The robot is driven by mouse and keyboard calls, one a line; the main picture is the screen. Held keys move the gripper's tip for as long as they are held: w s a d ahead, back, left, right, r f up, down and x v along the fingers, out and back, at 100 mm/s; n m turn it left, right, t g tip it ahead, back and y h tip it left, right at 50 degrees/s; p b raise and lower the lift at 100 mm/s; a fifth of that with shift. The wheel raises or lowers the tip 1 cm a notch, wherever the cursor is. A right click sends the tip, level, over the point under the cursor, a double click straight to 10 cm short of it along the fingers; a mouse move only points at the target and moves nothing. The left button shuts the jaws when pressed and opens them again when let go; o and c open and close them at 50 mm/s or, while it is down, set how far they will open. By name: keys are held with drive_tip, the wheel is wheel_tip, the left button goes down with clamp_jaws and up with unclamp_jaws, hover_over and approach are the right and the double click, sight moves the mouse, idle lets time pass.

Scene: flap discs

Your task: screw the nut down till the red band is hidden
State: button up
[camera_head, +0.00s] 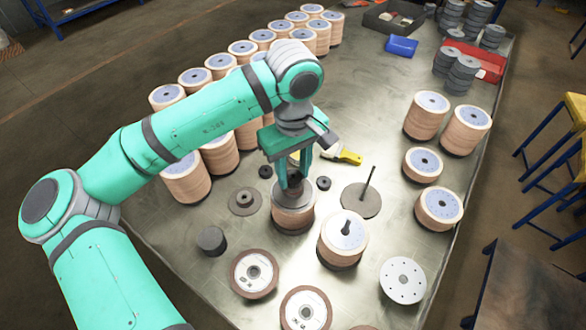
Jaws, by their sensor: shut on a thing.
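My teal gripper (295,179) points down over a stack of tan flap discs (293,216) near the middle of the table. Its fingers are shut on a small dark nut (295,181), mostly hidden between them. A grey round plate (291,196) lies on top of the stack, just under the fingertips. I cannot make out the red band on the rod in this view. The nut's height above the plate is too small to tell.
The metal table (384,238) holds another disc stack with a dark post (343,239) at right, and an upright rod on a round base (361,200). A yellow-handled brush (349,157) lies behind. Tall stacks stand left and right. Some bare table shows between them.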

drive_tip(key=shift+f, duration=0.75)
idle(1.2)
drive_tip(key=o, duration=1.1)
drive_tip(key=shift+r, duration=0.1)
wheel_tip(320, 180, up, 11)
drive_tip(key=shift+a+f, duration=0.1)
drive_tip(key=shift+f, duration=0.1)
drive_tip(key=shift+c, duration=1.2)
wheel_tip(320, 180, down, 2)
drive_tip(key=m, duration=2.2)
